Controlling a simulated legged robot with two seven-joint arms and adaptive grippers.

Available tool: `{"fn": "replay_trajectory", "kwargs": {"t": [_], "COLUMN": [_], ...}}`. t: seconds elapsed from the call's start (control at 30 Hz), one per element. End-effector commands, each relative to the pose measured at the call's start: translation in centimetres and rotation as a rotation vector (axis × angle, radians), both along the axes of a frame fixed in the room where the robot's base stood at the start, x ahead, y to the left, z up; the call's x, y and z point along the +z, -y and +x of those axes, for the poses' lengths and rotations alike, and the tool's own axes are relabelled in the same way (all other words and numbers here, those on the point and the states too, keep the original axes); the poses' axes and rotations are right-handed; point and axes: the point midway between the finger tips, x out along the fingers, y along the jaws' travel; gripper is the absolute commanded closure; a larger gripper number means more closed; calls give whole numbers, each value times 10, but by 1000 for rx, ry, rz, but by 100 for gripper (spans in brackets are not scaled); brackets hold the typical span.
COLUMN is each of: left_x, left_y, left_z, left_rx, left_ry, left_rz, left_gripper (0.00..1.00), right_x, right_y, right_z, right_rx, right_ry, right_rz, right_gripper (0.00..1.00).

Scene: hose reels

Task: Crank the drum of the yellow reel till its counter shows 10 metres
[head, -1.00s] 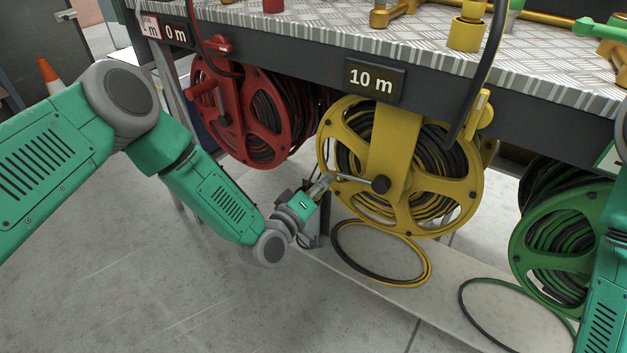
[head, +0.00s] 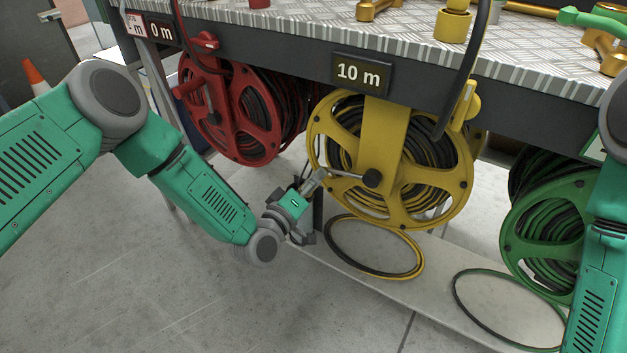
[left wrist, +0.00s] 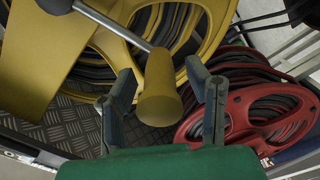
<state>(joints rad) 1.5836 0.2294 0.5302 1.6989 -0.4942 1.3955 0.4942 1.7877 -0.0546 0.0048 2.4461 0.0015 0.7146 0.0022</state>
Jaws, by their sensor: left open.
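The yellow reel (head: 455,205) hangs under the bench. Its counter (head: 361,74) reads 10 m. A metal crank arm (head: 345,174) runs left from the dark hub to the grip end. My left gripper (head: 309,194) is at that end, low and left of the drum. In the left wrist view the yellow crank handle (left wrist: 160,95) stands between the two spread fingers of my left gripper (left wrist: 161,75), with a gap visible on each side. The right gripper is outside the views; only part of my right arm shows at the right edge.
A red reel (head: 262,150) hangs to the left, its counter (head: 161,31) reading 0 m. A green reel (head: 515,240) hangs to the right. A yellow hose loop (head: 420,270) and a green hose loop (head: 470,315) lie below. The floor in front is clear.

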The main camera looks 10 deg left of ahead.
Motion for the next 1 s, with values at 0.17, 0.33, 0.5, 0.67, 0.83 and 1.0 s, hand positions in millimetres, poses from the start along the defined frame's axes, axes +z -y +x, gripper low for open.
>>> {"fn": "replay_trajectory", "kwargs": {"t": [0.17, 0.33, 0.5, 0.67, 0.83, 1.0], "left_x": [-1, -2, -2, -2, -2, -2], "left_y": [-10, -22, -33, -39, -41, -41], "left_z": [-24, -60, -89, -105, -109, -109], "left_rx": [0, 0, 0, -1, 0, 0], "left_ry": [-5, -7, -5, -4, -2, -2], "left_rz": [0, 1, 1, 0, 1, 1], "left_gripper": [56, 56, 56, 56, 56, 56], "right_x": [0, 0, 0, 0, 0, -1], "right_y": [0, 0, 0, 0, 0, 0], "right_z": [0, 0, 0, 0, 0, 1], "right_rx": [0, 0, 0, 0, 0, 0], "right_ry": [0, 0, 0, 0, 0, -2], "right_rz": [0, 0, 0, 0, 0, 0], "right_gripper": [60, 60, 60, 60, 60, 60]}}
